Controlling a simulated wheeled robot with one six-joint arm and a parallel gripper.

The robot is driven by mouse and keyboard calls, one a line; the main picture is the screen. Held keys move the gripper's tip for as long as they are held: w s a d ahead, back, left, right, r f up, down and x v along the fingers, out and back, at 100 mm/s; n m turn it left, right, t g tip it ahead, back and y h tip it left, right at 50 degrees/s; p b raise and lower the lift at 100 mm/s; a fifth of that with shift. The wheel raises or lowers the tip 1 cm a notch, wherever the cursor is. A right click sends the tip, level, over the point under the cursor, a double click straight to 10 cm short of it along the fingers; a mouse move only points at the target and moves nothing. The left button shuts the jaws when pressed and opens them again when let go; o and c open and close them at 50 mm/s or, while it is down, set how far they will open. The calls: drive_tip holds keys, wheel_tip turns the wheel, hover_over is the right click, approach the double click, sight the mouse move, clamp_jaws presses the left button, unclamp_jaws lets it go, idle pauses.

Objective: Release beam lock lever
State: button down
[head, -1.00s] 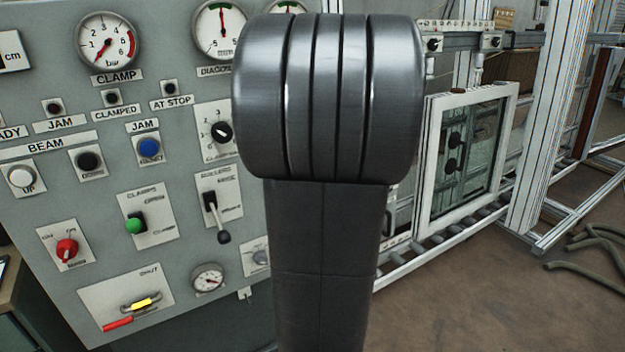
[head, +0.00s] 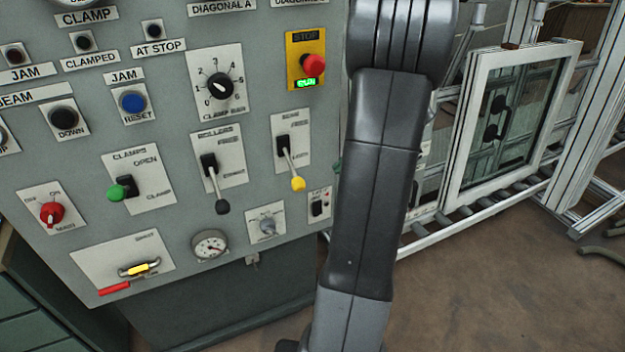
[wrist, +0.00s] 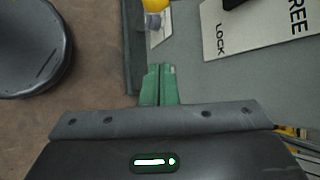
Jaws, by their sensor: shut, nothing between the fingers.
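The beam lever (head: 291,163) has a yellow knob and sits on a white plate marked FREE above and LOCK below in the head view. It points down toward the LOCK end. In the wrist view a yellow knob (wrist: 155,5) is cut off by the top edge, near the plate (wrist: 258,30) with the words LOCK and FREE. My gripper (wrist: 158,72) has green fingers, shut and empty, below the knob in the picture and apart from it. In the head view my arm hides most of the gripper; a green bit shows at the arm's left edge.
The rollers lever (head: 215,185) with a black knob is left of the beam lever. A red stop button (head: 312,66) is above it and a small switch plate (head: 318,205) below right. A framed window (head: 505,125) stands on rollers at right.

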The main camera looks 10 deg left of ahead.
sight(292, 169)
drive_tip(key=s+a+f, duration=0.2)
drive_tip(key=a+f, duration=0.2)
drive_tip(key=a, duration=0.4)
drive_tip(key=shift+s+f+p, duration=0.2)
drive_tip(key=shift+s+p, duration=0.15)
drive_tip(key=shift+r, duration=0.15)
drive_tip(key=shift+s+d+r+p, duration=0.1)
drive_tip(key=shift+s+r+p, duration=0.05)
drive_tip(key=shift+p, duration=0.65)
